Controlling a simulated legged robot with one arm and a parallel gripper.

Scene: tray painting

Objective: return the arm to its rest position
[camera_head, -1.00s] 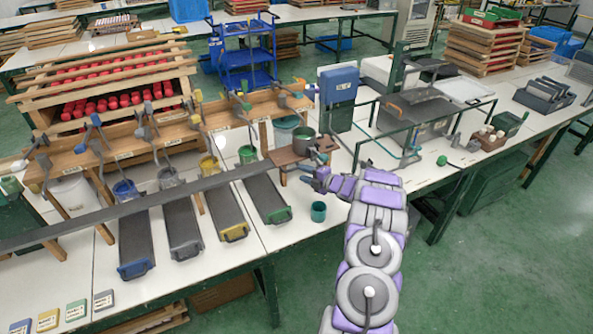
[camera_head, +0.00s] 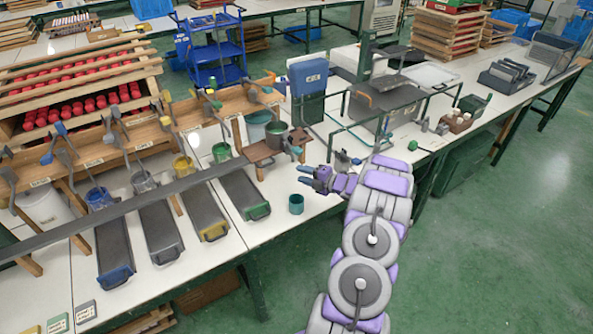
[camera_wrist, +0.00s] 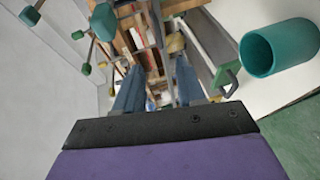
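My gripper (camera_head: 302,175) is at the end of my purple and grey arm, above the front part of the white table, a little above and beside the teal cup (camera_head: 296,204). In the wrist view my gripper (camera_wrist: 157,92) shows two blue-grey fingers spread apart with nothing between them. The teal cup (camera_wrist: 290,58) appears at the right of the wrist view, apart from the fingers.
A dark green pot (camera_head: 275,136) sits on a small wooden stand left of my gripper. Several dark trays, one with a green end (camera_head: 245,195), lie on the table (camera_head: 270,228). A blue cart (camera_head: 212,60) stands behind. Green floor (camera_head: 480,250) is open at right.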

